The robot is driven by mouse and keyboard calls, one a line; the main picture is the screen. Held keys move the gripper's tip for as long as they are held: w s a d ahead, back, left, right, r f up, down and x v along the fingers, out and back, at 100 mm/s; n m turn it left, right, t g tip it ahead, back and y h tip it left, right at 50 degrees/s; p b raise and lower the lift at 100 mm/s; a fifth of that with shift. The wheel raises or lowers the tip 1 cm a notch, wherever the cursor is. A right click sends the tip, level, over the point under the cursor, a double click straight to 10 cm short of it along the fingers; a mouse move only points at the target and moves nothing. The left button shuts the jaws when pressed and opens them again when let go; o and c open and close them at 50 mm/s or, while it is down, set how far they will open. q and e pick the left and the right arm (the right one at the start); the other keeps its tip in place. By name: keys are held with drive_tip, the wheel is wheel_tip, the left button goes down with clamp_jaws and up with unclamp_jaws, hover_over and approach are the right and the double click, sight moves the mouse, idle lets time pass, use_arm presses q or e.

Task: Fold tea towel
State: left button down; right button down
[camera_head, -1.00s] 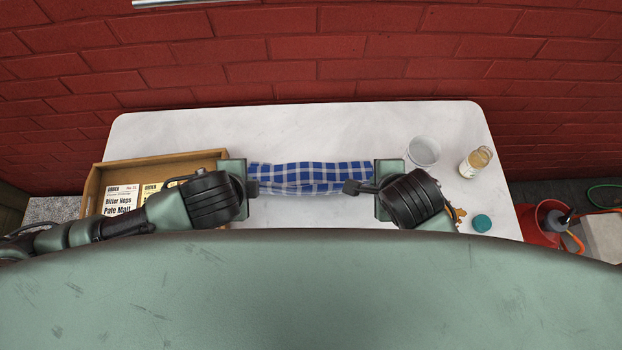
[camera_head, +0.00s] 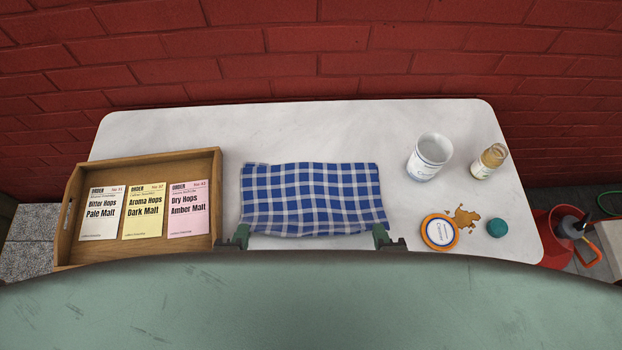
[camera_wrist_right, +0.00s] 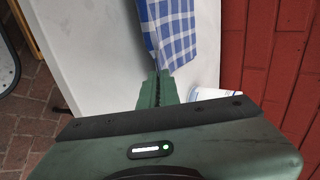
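My right gripper (camera_head: 381,236) is at the near right corner. In the right wrist view its fingers (camera_wrist_right: 157,90) are together, with the towel (camera_wrist_right: 172,35) running out from their tips. My body hides most of both grippers in the head view.
A wooden tray (camera_head: 215,200) with order cards stands left on the white table (camera_head: 300,125). At right are a white canister (camera_head: 428,157), a glass jar (camera_head: 487,162), an orange-rimmed lid (camera_head: 439,232), a brown spill (camera_head: 464,217) and a teal cap (camera_head: 497,228). The table behind the towel is clear.

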use_arm(q)
drive_tip(key=shift+s+f, duration=0.35)
use_arm(e)
drive_tip(key=shift+s+f, duration=0.35)
use_arm(q)
drive_tip(key=shift+t, duration=0.3)
drive_tip(key=c, duration=1.3)
unclamp_jaws()
use_arm(e)
drive_tip(key=c, duration=1.3)
unclamp_jaws()
use_arm(q)
drive_tip(key=shift+r, duration=0.1)
